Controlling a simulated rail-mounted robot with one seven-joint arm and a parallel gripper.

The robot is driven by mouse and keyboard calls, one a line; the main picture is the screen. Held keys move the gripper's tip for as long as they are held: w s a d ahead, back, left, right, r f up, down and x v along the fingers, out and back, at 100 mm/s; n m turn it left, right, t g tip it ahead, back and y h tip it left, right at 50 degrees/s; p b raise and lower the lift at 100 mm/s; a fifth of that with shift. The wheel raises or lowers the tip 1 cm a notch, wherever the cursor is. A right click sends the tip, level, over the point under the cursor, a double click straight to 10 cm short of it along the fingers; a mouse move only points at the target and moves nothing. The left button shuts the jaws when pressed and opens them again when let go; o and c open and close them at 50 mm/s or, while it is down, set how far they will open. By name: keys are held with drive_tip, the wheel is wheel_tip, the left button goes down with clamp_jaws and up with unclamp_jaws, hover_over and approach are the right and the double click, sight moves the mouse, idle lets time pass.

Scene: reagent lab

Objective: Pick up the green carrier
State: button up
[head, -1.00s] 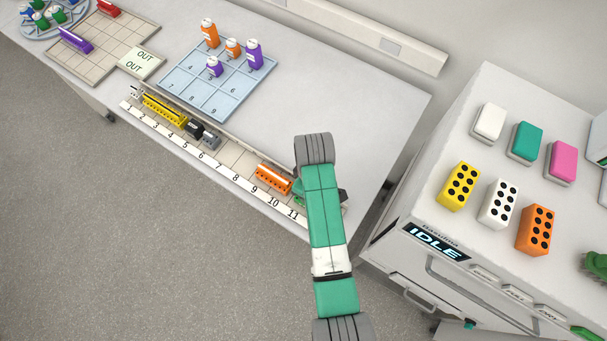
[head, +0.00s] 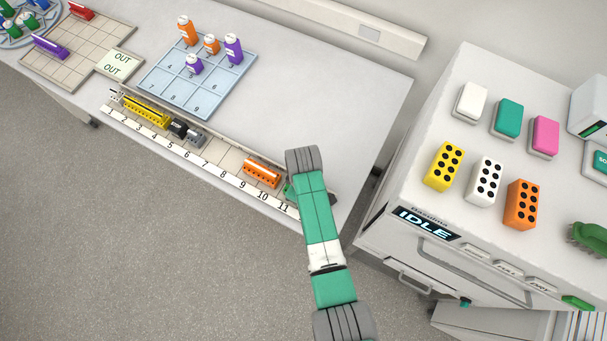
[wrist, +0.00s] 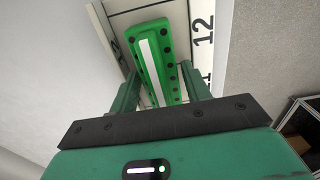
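The green carrier (wrist: 152,52) is a long green block with a white stripe on top and dark dots along its sides. In the wrist view it lies in a slot beside the label 12. My gripper (wrist: 159,74) is open, with one finger to each side of the carrier's near end. A gap seems to show beside it, and I cannot tell whether either finger touches it. In the head view my arm covers this end of the rack, and the carrier is mostly or fully hidden.
The numbered rack (head: 222,172) runs along the bench front. It holds an orange carrier (head: 262,172), a yellow carrier (head: 146,110) and small dark and grey pieces. A blue tray (head: 205,90) with bottles stands behind. A machine (head: 412,222) marked IDLE is at right, with a green bumpy object (head: 588,238) on top.

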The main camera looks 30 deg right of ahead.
drive_tip(key=c, duration=0.7)
drive_tip(key=shift+r, duration=0.65)
wheel_tip(320, 180, up, 2)
drive_tip(key=shift+r, duration=0.2)
drive_tip(key=s+d, duration=0.1)
drive_tip(key=s, duration=0.4)
drive_tip(key=s+d+r, duration=0.1)
drive_tip(key=s, duration=0.4)
drive_tip(key=s+d, duration=0.2)
drive_tip(key=s, duration=0.3)
drive_tip(key=shift+s+r+p, duration=0.2)
drive_tip(key=shift+s+p, duration=0.05)
drive_tip(key=shift+p, duration=0.05)
